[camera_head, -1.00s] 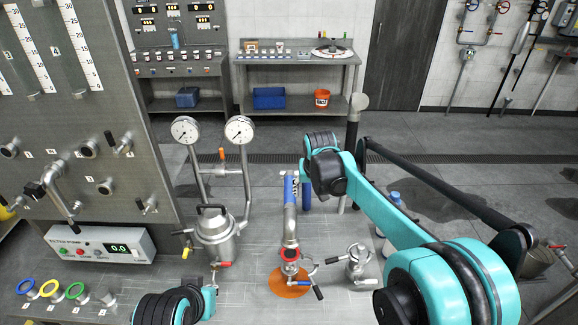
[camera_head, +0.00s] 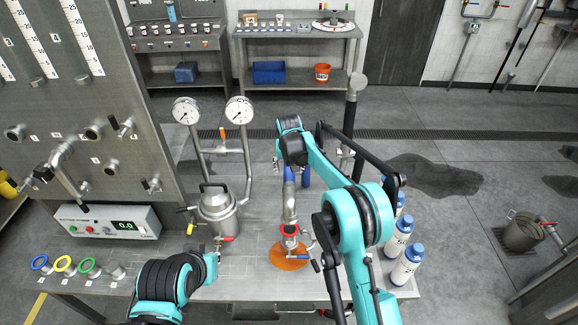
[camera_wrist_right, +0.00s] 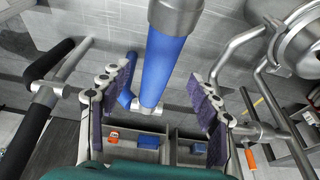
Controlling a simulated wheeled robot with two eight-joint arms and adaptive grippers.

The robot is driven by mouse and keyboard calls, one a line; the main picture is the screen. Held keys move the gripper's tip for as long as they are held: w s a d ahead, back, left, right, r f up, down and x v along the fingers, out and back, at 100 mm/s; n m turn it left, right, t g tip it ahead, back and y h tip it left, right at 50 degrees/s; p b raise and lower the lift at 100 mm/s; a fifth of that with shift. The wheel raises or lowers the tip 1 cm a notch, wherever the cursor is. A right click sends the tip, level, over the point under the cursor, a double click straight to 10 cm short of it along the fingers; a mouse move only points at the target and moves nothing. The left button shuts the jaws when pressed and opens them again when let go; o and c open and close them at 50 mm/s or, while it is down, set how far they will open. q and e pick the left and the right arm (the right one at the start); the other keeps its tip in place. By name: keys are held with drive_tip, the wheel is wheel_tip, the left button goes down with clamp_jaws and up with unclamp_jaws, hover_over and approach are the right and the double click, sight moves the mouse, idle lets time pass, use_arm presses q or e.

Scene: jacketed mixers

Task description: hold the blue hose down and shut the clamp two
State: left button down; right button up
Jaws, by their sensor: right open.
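The blue hose (camera_head: 290,185) joins the top of a steel pipe (camera_head: 289,207) in the head view, partly hidden by my right arm. In the right wrist view the blue hose (camera_wrist_right: 164,66) runs between the spread purple-padded fingers of my right gripper (camera_wrist_right: 162,85), with gaps on both sides. My right gripper (camera_head: 283,164) is open at the hose in the head view. A clamp with a red ring (camera_head: 289,230) sits at the pipe's lower end; I cannot tell whether it is clamp two. My left gripper (camera_head: 213,258) is low beside the steel vessel; its fingers are unclear.
A steel vessel (camera_head: 217,214) with two gauges stands left of the pipe. An orange disc (camera_head: 290,256) lies under the pipe. White blue-capped bottles (camera_head: 407,263) stand at the table's right edge. A control box (camera_head: 107,222) and coloured rings are at left.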

sight(289, 173)
drive_tip(key=shift+b+x, duration=1.8)
drive_tip(key=shift+x, duration=1.8)
drive_tip(key=c, duration=1.1)
drive_tip(key=shift+c, duration=0.2)
drive_tip(key=shift+f, duration=0.15)
drive_tip(key=shift+f+b, duration=1.15)
drive_tip(key=shift+f, duration=0.3)
